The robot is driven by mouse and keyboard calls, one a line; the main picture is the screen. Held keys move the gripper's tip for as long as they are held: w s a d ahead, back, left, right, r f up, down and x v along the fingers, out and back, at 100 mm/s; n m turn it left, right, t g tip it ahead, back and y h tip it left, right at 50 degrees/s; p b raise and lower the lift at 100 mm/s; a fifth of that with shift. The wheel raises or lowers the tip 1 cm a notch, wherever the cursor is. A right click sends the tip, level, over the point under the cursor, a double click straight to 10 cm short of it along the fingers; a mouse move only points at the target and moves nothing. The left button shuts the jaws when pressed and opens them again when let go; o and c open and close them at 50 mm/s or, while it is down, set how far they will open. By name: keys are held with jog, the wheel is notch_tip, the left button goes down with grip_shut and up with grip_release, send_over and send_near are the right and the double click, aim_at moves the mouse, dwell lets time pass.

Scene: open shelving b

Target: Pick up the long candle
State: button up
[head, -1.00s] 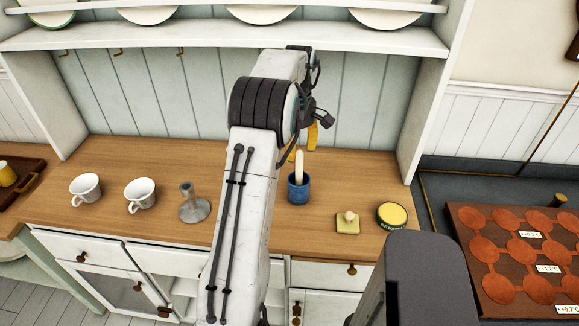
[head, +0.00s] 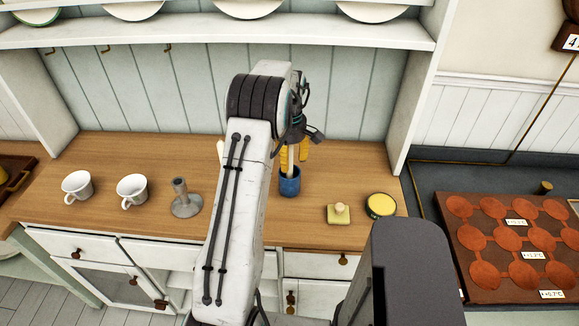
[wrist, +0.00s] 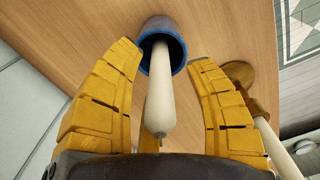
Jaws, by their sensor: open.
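The long cream candle (head: 291,158) stands upright in a small blue cup (head: 289,184) on the wooden counter. In the wrist view the candle (wrist: 160,92) rises from the blue cup (wrist: 163,33) toward the camera, its wick end nearest. My gripper (head: 295,155) has its yellow fingers apart at the height of the candle's upper part. In the wrist view the candle lies between the two fingers of my gripper (wrist: 164,60), with gaps on both sides. The fingertips are near the cup's rim.
A grey candlestick (head: 186,204) and two white cups (head: 132,188) stand left on the counter (head: 110,160). A yellow dish with a knob (head: 339,214) and a round yellow tin (head: 381,205) are to the right. A brown object (wrist: 238,84) lies near the right finger.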

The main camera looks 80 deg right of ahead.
jog(key=shift+o, duration=0.3)
grip_shut()
dwell(0.3)
